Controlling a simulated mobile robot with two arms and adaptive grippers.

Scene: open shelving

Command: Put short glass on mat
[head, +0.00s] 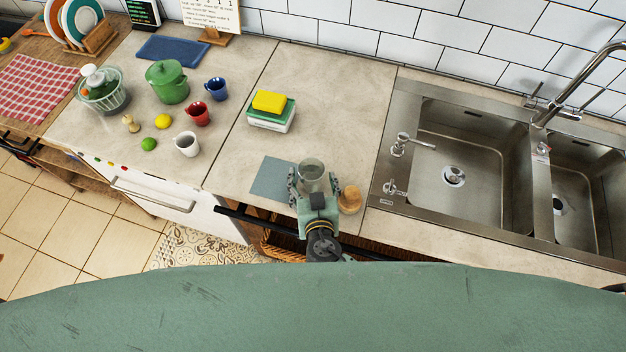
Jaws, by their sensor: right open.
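A short clear glass (312,174) stands upright by the counter's front, at the right part of a flat grey-blue mat (268,181). The gripper hides the glass's lower part, so I cannot tell whether its base is fully on the mat. My right gripper (313,185) is open, with one finger on each side of the glass. I cannot tell whether the fingers touch it. My left gripper is out of view.
A round tan item (350,200) sits close to the right of the gripper. A sponge box (271,117) stands behind the mat. Mugs, such as a white one (187,144), are at the left. The sink (462,160) is at the right.

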